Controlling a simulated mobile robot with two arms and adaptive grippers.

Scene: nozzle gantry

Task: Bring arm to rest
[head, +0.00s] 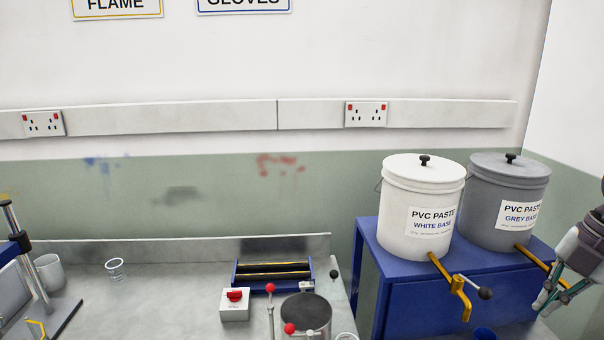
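My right gripper (545,303) is at the right edge of the head view, with its fingers pointing down and to the left. It is in front of the blue stand, near the tap of the grey bucket. The fingertips look close together, but I cannot tell whether they are open or shut. I see nothing held between them. Most of the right arm is outside the picture. My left gripper is not in view.
A white paste bucket (422,208) and a grey one (507,205) stand on a blue stand (400,290), with brass taps jutting forward.

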